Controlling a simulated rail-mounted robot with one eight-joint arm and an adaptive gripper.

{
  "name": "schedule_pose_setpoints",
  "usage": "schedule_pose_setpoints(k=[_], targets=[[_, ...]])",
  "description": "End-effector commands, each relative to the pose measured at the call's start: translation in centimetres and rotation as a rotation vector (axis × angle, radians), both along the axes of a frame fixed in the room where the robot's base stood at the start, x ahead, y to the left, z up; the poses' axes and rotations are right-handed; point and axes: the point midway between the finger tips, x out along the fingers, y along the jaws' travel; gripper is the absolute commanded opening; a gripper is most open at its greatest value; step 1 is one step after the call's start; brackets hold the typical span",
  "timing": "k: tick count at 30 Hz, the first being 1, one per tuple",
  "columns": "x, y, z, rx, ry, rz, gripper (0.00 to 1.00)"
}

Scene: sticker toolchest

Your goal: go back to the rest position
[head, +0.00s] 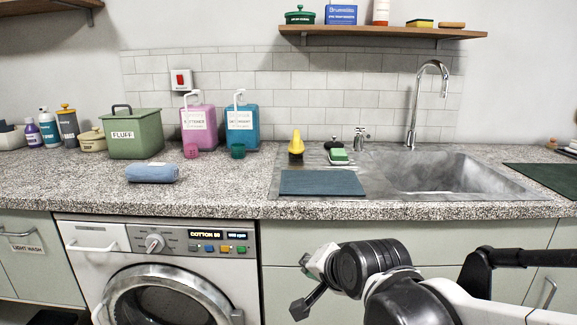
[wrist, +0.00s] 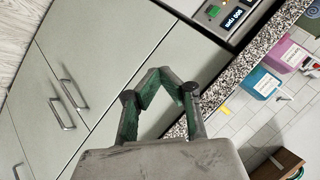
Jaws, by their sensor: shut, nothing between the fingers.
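My gripper (head: 301,307) hangs low in front of the counter's cabinet fronts in the head view, right of the washing machine (head: 155,280). It points down and to the left, below the counter edge. In the wrist view its two green-padded fingers (wrist: 160,76) bend in and meet at the tips. They are shut with nothing between them. My dark and white arm reaches in from the lower right of the head view.
The speckled counter (head: 225,190) holds a green FLUFF box (head: 134,135), a pink dispenser (head: 198,127), a blue dispenser (head: 242,127) and a rolled blue towel (head: 152,173). A metal sink (head: 440,175) is at right. Pale cabinet fronts (wrist: 95,75) with handles are near my gripper.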

Motion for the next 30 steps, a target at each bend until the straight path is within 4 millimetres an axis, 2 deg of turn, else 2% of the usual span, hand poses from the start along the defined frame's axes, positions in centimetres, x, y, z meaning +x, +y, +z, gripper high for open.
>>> schedule_pose_setpoints(k=[1,6,9,15,24,30], targets=[[-1.1,-1.6,0.2,-0.050,0.000,0.013,0.00],[-4.7,-6.2,0.4,-0.237,0.011,0.090,0.00],[-7.1,-8.7,0.4,-0.342,0.026,0.139,0.00],[-11.2,-12.3,-0.1,-0.507,0.061,0.232,0.00],[-15.8,-15.6,-1.0,-0.666,0.113,0.341,0.00],[-15.5,-15.4,2.8,-0.661,0.109,0.340,0.00]])
